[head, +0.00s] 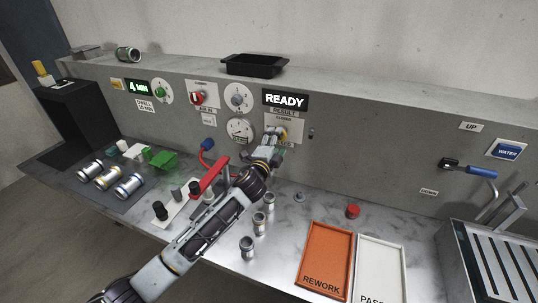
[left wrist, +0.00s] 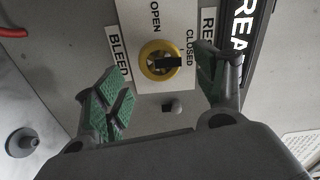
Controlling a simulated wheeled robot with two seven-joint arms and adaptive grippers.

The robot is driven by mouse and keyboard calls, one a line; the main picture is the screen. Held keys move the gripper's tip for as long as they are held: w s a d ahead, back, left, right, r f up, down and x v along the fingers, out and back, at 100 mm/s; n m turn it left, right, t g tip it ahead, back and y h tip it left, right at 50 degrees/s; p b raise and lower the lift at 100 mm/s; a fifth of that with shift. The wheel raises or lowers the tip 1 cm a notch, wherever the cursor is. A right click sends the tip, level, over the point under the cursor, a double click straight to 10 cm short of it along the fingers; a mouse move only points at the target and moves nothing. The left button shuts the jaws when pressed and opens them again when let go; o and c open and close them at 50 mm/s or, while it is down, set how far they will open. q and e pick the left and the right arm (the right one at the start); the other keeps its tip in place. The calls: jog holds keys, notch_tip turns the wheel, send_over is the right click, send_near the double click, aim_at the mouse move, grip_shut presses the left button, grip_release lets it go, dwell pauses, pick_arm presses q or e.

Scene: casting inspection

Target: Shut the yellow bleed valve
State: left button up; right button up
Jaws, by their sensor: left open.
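The yellow bleed valve (left wrist: 161,60) is a round yellow knob with a black bar across it. It sits on a white plate (left wrist: 143,20) marked OPEN, CLOSED and BLEED. The bar lies crosswise in the left wrist view; which marking it is set to is hard to tell. My left gripper (head: 272,146) is in front of the panel at this valve and mostly hides it in the head view. In the left wrist view its green-padded fingers (left wrist: 158,82) are spread on either side of the knob, with nothing between the pads. My right gripper is not in view.
A READY display (head: 285,100) is above the valve. An orange REWORK tray (head: 346,262) and white tray (head: 405,256) lie on the right. A blue-handled water valve (head: 481,172) is farther right.

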pick_arm(q)
jog(key=v, duration=0.7)
jog(key=shift+s, duration=0.15)
dwell(0.7)
